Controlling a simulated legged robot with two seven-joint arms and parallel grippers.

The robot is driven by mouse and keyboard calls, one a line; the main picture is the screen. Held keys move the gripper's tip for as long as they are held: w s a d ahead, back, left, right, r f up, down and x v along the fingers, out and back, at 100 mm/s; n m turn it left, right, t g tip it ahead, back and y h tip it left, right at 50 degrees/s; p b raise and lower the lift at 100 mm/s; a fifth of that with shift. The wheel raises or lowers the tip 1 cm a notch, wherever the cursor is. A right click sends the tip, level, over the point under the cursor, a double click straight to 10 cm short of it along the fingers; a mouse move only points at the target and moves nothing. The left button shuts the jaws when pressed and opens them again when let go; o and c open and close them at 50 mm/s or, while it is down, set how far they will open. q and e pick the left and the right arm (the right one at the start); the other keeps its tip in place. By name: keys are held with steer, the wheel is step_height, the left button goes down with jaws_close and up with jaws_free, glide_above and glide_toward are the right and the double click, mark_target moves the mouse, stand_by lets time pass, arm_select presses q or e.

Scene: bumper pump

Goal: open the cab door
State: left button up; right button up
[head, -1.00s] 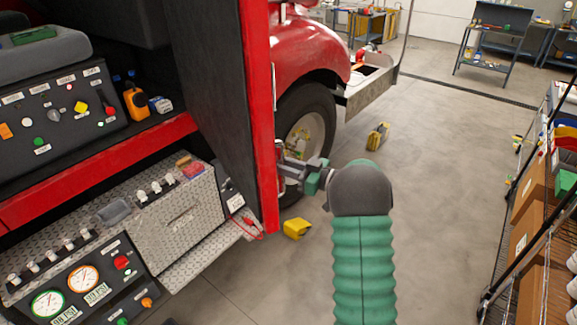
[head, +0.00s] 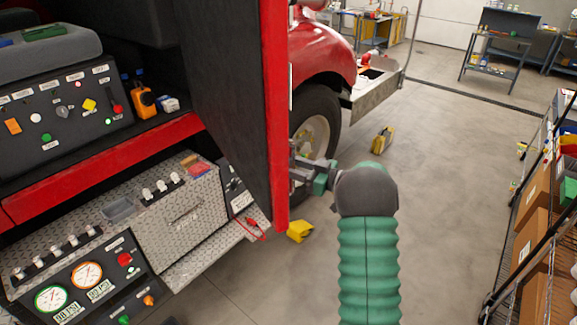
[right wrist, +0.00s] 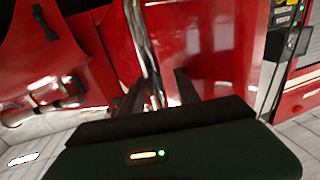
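The cab door (head: 235,110) stands partly open in the head view, its dark inner side facing me and its red edge (head: 277,120) upright. My right gripper (head: 300,163) is at the outer side of the door, partly hidden behind the edge. In the right wrist view, the two dark fingers of my right gripper (right wrist: 158,90) are apart beside the red door surface (right wrist: 205,45). A chrome bar (right wrist: 139,40) runs down towards the gap between them; its contact with the fingers is unclear. My left gripper is not in view.
The open cab with a control panel (head: 60,110) lies left of the door, above a diamond-plate step (head: 185,215). A yellow wheel chock (head: 300,231) lies on the floor below the door. Shelving (head: 535,220) stands at the right.

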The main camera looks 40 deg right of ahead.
steer(key=shift+w+a+r, duration=0.1)
steer(key=shift+a+r, duration=0.05)
steer(key=shift+a, duration=0.3)
steer(key=shift+w+a, duration=0.1)
steer(key=shift+a, duration=0.15)
steer(key=shift+a+r, duration=0.1)
steer(key=shift+a, duration=0.05)
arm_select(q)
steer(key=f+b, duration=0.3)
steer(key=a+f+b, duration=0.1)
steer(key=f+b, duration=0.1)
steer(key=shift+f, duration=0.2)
arm_select(e)
steer(key=v, duration=1.6)
steer(key=shift+s, duration=0.35)
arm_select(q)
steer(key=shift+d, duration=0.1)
arm_select(e)
steer(key=shift+d, duration=0.25)
